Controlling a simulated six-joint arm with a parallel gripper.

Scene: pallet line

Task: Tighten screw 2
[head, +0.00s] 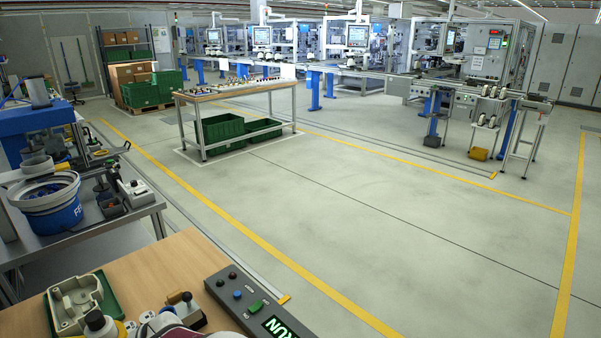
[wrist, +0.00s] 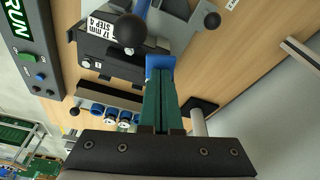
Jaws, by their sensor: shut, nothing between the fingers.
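My gripper (wrist: 160,76) shows in the wrist view with its two dark green fingers together and nothing held between them. A blue piece (wrist: 159,62) shows right at the fingertips; I cannot tell whether they touch it. Beyond it is a grey and black fixture (wrist: 112,62) with a label that seems to read "17 mm STEP", a black ball knob (wrist: 130,30) and a blue rod. I cannot make out screw 2 in either view.
A control panel with a lit RUN display (head: 278,326) stands on the bench; it also shows in the wrist view (wrist: 32,50). A row of blue-capped parts (wrist: 110,114) lies beside the fingers. A blue bucket (head: 48,205) stands on a side table. Open floor lies beyond.

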